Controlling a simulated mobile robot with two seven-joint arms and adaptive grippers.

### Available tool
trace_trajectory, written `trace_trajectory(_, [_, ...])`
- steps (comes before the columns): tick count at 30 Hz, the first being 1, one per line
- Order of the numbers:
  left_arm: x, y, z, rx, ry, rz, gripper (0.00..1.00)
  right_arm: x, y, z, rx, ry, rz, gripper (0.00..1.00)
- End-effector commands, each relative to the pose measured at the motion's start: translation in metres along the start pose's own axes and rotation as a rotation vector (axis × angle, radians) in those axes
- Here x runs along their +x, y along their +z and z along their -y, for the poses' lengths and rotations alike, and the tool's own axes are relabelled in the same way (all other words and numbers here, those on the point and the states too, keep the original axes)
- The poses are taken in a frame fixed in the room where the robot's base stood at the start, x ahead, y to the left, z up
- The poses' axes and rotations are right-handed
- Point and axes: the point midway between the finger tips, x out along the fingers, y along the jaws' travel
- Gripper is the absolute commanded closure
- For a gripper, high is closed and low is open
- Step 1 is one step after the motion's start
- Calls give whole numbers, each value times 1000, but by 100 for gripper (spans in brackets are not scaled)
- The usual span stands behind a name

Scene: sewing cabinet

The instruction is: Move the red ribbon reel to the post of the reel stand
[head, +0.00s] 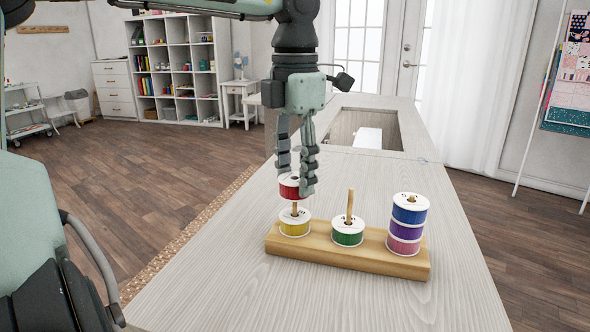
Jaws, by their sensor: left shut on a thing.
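The red ribbon reel (289,189) is held between the fingers of my left gripper (297,182), which points down and is shut on it. The reel stand (365,257) is a wooden base with three posts. The left post (295,209) carries a yellow reel (295,226) at its foot. The red reel is above the yellow one, with a gap where the post shows; whether the post is inside the red reel or behind it, I cannot tell. The middle post (349,203) carries a green reel (348,234). My right gripper is out of view.
On the right post, a blue reel (410,213), a purple reel (406,232) and a pink reel (403,246) are stacked. The pale wooden tabletop (240,285) is clear around the stand. A recessed opening (362,132) is in the table's far part.

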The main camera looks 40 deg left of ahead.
Motion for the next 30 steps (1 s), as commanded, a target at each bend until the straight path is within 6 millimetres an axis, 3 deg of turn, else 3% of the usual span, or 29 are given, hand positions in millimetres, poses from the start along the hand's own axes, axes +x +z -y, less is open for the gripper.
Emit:
trace_trajectory(2, [0, 0, 0, 0, 0, 0, 77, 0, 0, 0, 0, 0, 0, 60])
trace_trajectory(3, [0, 0, 0, 0, 0, 0, 53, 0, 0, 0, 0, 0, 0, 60])
trace_trajectory(9, [0, 0, 0, 0, 0, 0, 31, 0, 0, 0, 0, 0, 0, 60])
trace_trajectory(20, [-6, 0, 0, -1, 1, 1, 31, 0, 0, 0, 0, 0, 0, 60])
trace_trajectory(30, [-72, 1, 0, -2, 2, 3, 31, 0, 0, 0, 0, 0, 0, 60])
